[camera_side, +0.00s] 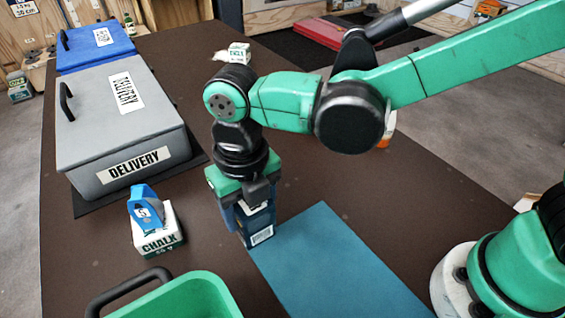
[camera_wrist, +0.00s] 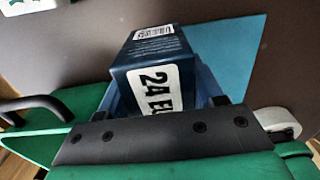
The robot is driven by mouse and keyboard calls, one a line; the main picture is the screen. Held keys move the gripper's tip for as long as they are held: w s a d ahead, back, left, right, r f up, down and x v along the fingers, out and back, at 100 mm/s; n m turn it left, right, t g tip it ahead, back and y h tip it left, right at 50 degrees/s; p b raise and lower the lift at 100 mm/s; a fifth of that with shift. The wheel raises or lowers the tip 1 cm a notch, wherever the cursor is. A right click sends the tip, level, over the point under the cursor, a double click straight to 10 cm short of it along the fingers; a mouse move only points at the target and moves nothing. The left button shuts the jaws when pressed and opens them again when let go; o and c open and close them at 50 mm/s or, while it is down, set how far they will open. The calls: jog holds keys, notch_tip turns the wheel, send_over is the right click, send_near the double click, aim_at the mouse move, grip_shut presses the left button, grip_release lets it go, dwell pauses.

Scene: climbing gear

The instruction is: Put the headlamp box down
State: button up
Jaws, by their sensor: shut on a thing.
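The headlamp box is a dark blue box (camera_side: 258,224) with white labels, one reading "24 EU" in part. My gripper (camera_side: 255,197) points down and is shut on its upper part. In the side view the box is upright at the left corner of a flat blue mat (camera_side: 325,262). I cannot tell whether its bottom touches the surface. In the wrist view the box (camera_wrist: 165,65) sits between my fingers (camera_wrist: 165,105), with the blue mat (camera_wrist: 235,50) behind it.
A grey delivery box (camera_side: 85,135) and a blue lidded box (camera_side: 85,48) stand at the left. A chalk box (camera_side: 160,240) with a blue strap-like item (camera_side: 146,212) on it stands nearby. A green bin (camera_side: 190,298) is at the front. The blue mat's middle looks clear.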

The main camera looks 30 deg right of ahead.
aim_at(252, 228)
jog(key=shift+f, duration=2.45)
jog(key=shift+f, duration=0.15)
jog(key=o, duration=1.4)
jog(key=shift+c, duration=0.2)
